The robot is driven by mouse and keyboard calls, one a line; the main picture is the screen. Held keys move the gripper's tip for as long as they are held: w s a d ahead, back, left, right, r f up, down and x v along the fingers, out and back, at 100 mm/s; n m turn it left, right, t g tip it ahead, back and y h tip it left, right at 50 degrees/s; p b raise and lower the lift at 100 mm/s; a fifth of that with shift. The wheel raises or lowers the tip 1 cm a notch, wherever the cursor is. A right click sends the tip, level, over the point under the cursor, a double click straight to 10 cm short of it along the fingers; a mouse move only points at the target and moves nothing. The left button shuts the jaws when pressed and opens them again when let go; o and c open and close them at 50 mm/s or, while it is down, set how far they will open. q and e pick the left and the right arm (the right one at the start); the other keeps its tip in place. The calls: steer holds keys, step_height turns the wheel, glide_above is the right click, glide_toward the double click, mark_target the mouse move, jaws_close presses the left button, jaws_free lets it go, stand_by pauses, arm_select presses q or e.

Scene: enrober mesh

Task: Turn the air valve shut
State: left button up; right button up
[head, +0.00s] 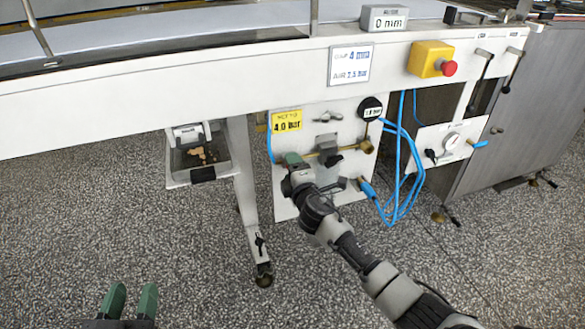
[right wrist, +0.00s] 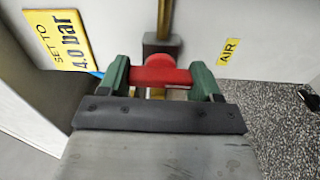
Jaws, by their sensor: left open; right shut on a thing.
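The air valve's red handle (right wrist: 158,76) sits between the green fingers of my right gripper (right wrist: 163,80), one finger at each end. The gripper is shut on it. In the right wrist view the handle lies crosswise to the brass pipe (right wrist: 165,18) above it. A yellow AIR label (right wrist: 229,50) is on the panel beside it. In the head view my right gripper (head: 293,163) is at the left end of the panel's brass pipe (head: 318,153) and hides the handle. My left gripper (head: 132,300) is open and empty, low at the left over the floor.
The white panel (head: 285,210) carries a yellow 4.0 bar sign (head: 287,121), a round gauge (head: 371,108) and blue hoses (head: 402,165). A yellow box with a red button (head: 431,58) is above. A clear bin (head: 198,158) and a machine leg (head: 246,190) stand left.

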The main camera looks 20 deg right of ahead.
arm_select(q)
steer(key=shift+f, duration=0.2)
arm_select(e)
steer(key=shift+n, duration=0.3)
steer(key=o, duration=0.9)
steer(key=shift+a, duration=0.1)
steer(key=shift+s, duration=0.2)
arm_select(q)
steer(key=s+a+f+g+y+p, duration=0.2)
steer(key=s+f+g, duration=0.1)
steer(key=f+g, duration=0.3)
steer(key=shift+s+a+f+g+p, duration=0.15)
steer(key=shift+f+g+p, duration=0.15)
steer(key=shift+f+g, duration=0.15)
arm_select(e)
steer(key=shift+s+d, duration=0.15)
steer(key=shift+s, duration=2.45)
steer(key=shift+s+d, duration=0.1)
steer(key=shift+s, duration=2.5)
